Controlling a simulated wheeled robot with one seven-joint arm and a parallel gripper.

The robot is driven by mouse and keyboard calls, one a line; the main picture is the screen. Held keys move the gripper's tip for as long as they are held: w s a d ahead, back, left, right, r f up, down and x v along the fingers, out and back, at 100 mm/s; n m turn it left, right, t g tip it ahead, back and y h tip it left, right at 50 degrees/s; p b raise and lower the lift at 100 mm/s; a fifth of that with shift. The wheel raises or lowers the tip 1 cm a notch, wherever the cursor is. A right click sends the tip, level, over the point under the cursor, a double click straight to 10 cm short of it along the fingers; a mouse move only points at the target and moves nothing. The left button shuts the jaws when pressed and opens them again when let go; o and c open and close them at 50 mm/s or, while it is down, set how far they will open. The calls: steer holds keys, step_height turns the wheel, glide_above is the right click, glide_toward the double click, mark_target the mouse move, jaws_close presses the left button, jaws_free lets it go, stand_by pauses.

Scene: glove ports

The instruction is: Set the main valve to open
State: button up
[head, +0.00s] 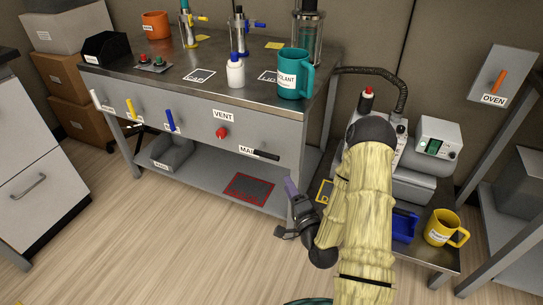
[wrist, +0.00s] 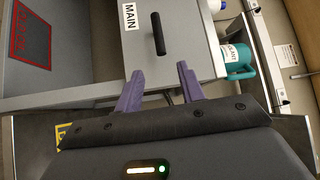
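The main valve's black lever handle (head: 266,155) is on the front panel of the steel bench, just right of the "MAIN" label (head: 247,151). The handle lies roughly level, along the line of the label text. In the wrist view the handle (wrist: 158,33) stands beyond my fingertips, beside its label (wrist: 131,17). My gripper (head: 290,184) has purple fingers and is below and right of the handle in the head view. In the wrist view my gripper (wrist: 160,70) is open, with nothing between the fingers, apart from the handle.
The red "VENT" knob (head: 222,133) is left of the main handle. White, yellow and blue (head: 169,121) handles sit farther left. A teal mug (head: 293,75) stands on the bench top above. A side table at right holds a yellow mug (head: 441,228) and a machine.

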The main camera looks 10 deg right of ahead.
steer(key=b+x, duration=0.1)
steer(key=b, duration=0.2)
steer(key=b+x, duration=0.1)
steer(key=b, duration=0.3)
steer(key=shift+w+f, duration=0.25)
steer(key=shift+w, duration=0.05)
steer(key=shift+w+a+b, duration=0.1)
steer(key=shift+w+b, duration=0.05)
steer(key=shift+b, duration=0.75)
steer(key=b+x, duration=0.2)
steer(key=x, duration=0.9)
steer(key=shift+w+r+b, duration=0.3)
steer(key=shift+b, duration=0.05)
jaws_close()
